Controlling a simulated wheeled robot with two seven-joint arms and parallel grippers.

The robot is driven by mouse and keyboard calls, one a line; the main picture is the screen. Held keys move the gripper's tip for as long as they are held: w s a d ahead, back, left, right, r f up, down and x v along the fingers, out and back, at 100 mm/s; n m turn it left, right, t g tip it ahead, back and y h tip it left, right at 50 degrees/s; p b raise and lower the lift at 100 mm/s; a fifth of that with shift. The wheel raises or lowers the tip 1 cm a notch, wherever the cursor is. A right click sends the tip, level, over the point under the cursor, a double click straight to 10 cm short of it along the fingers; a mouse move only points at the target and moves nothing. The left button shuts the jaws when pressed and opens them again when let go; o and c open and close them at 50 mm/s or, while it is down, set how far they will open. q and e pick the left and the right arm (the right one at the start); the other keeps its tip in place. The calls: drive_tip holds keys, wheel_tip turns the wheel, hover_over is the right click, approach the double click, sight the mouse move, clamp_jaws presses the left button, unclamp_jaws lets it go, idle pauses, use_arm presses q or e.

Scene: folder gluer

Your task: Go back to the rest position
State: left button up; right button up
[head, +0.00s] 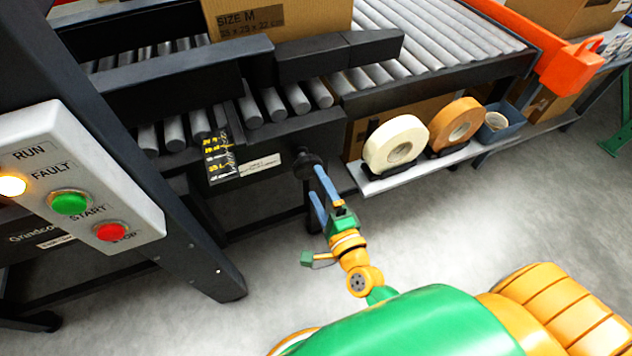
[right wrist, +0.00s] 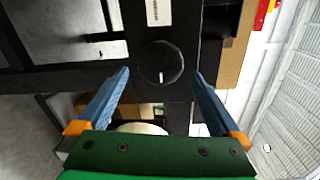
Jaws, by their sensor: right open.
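My right gripper (head: 322,197) is open and empty in the head view, with its two blue fingers pointing up toward a black round knob (head: 308,164) on the side of the conveyor frame. In the right wrist view the open fingers of the right gripper (right wrist: 160,102) stand either side of the knob (right wrist: 160,62), apart from it. The knob has a white mark on its face. My left gripper does not show in either view.
A control panel (head: 82,180) with green and red buttons and a lit amber lamp stands at left. A box (head: 276,18) sits on the roller conveyor. A white tape roll (head: 396,145) and an orange one (head: 457,125) stand on a low shelf. The floor at right is clear.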

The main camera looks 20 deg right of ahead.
use_arm(q)
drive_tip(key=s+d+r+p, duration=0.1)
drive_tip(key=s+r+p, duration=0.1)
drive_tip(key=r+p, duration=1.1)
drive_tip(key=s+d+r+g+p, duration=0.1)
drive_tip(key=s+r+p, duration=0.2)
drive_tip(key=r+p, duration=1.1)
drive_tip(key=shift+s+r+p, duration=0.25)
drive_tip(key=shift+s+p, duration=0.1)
drive_tip(key=shift+p, duration=0.6)
use_arm(e)
drive_tip(key=s+d+f+n+g, duration=0.2)
drive_tip(key=s+n+g, duration=0.6)
drive_tip(key=s, duration=0.8)
drive_tip(key=s+d+f+n+g, duration=0.2)
drive_tip(key=s+n+g, duration=0.6)
drive_tip(key=s+n, duration=0.6)
drive_tip(key=shift+s+d+g+h, duration=0.3)
drive_tip(key=shift+s+d, duration=0.05)
drive_tip(key=shift+s, duration=0.8)
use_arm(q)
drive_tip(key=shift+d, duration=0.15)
